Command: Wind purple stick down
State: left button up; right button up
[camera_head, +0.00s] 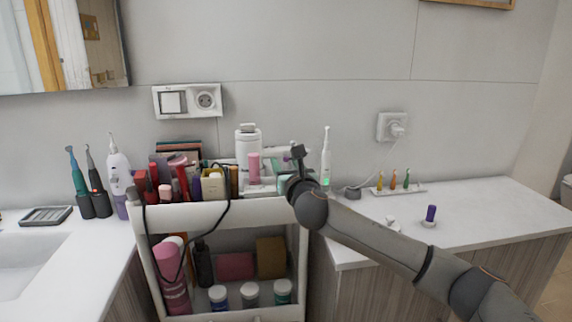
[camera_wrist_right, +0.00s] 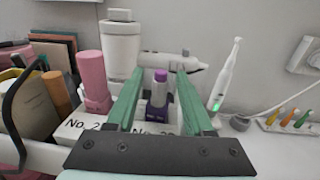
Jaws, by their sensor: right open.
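In the right wrist view, the purple stick (camera_wrist_right: 159,88) stands upright on the cart's top, with a purple tip above a paler band and a dark purple lower body. My right gripper (camera_wrist_right: 160,76) is open, its two green fingers on either side of the stick in the picture. I see gaps on both sides and cannot tell how deep the stick is between them. In the head view, my right arm reaches from the lower right to the cart's top right, and its wrist mostly hides the fingers and stick. My left gripper is not in view.
The cart (camera_head: 222,215) is crowded with cosmetics, with a white bottle (camera_head: 248,150) and pink tube (camera_wrist_right: 91,80) to the left. A white electric toothbrush (camera_head: 326,160) stands to the right. A purple cylinder (camera_head: 431,213) on a white base stands on the right counter (camera_head: 490,215).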

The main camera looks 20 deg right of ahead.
grip_shut()
dwell(0.3)
dwell(0.4)
